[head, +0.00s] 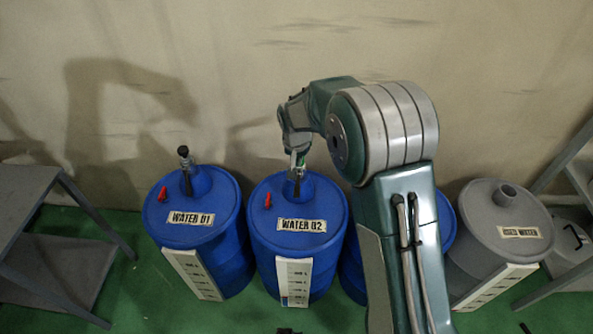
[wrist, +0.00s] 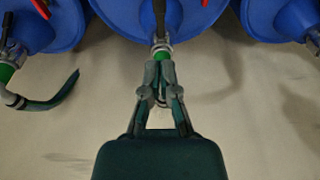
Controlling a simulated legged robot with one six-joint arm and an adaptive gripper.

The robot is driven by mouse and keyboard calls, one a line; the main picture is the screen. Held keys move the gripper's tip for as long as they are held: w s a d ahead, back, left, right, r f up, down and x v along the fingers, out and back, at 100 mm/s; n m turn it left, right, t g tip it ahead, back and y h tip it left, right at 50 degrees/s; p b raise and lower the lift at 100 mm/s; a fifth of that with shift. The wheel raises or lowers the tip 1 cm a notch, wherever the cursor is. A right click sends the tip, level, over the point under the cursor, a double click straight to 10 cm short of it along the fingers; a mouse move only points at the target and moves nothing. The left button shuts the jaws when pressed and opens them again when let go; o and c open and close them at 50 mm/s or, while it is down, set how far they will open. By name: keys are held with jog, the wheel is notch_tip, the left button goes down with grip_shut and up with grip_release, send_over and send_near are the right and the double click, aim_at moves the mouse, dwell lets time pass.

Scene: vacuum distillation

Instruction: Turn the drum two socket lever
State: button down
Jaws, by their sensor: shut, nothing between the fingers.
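The second blue drum, labelled WATER 02 (head: 301,225), stands in the middle of the head view; its top also shows in the wrist view (wrist: 125,12). Its socket (head: 292,188) rises from the lid near the wall side, and in the wrist view it shows as a light collar (wrist: 162,48). A dark lever-like piece (wrist: 160,16) extends from the collar over the blue lid. My gripper (head: 297,158) is above the socket, pointing down. In the wrist view its fingers (wrist: 160,68) are together and empty, their tips right at the collar. I cannot tell if they touch it.
The WATER 01 drum (head: 192,217) stands left with its own socket and dark lever (head: 183,153). A red piece (head: 267,201) sits on the second drum's lid. A grey drum (head: 505,222) and racks flank the row. The wall is close behind.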

aim_at(297, 189)
jog(key=x, duration=0.4)
jog(key=s+x, duration=0.1)
jog(key=x, duration=0.8)
jog(key=shift+s+d+f, duration=0.1)
jog(key=shift+s+f, duration=0.05)
jog(key=shift+s, duration=0.1)
